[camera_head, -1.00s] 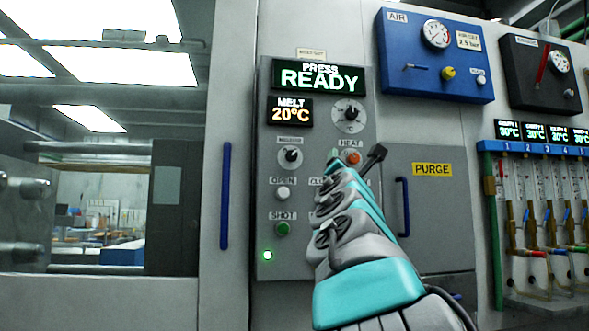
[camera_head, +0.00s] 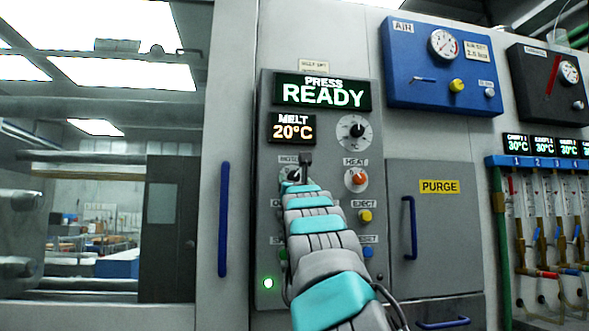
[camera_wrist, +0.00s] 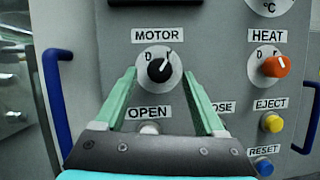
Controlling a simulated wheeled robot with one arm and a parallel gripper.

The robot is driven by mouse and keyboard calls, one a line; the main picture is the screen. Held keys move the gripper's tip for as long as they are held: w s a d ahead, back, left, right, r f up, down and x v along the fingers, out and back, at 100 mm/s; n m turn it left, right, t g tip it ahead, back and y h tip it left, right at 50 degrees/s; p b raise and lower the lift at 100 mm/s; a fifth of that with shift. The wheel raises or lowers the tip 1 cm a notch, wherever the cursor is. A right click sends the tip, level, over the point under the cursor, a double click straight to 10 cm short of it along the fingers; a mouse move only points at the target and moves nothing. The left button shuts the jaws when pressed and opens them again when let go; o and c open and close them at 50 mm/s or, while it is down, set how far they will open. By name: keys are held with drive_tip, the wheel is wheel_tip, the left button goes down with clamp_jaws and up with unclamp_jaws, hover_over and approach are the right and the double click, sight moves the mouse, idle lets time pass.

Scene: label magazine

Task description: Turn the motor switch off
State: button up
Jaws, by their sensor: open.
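The motor switch (camera_wrist: 160,68) is a black round knob on a white dial under a MOTOR label, with 0 at upper left and I at upper right. Its white pointer mark leans up and right, toward the I. My gripper (camera_wrist: 164,74) is open, its two green fingers on either side of the knob in the wrist view; I cannot tell whether they touch it. In the head view the motor switch (camera_head: 290,175) is partly hidden by my gripper and arm.
The orange HEAT knob (camera_wrist: 275,66) is right of the motor switch. Below are the white OPEN button (camera_wrist: 150,128), yellow EJECT button (camera_wrist: 271,122) and blue RESET button (camera_wrist: 263,166). Blue handles (camera_head: 224,220) flank the panel. The display (camera_head: 322,93) reads PRESS READY.

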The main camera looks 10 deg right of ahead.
drive_tip(key=shift+w+r+p, duration=0.3)
drive_tip(key=shift+w+p, duration=0.05)
drive_tip(key=shift+w, duration=0.2)
clamp_jaws()
idle(0.4)
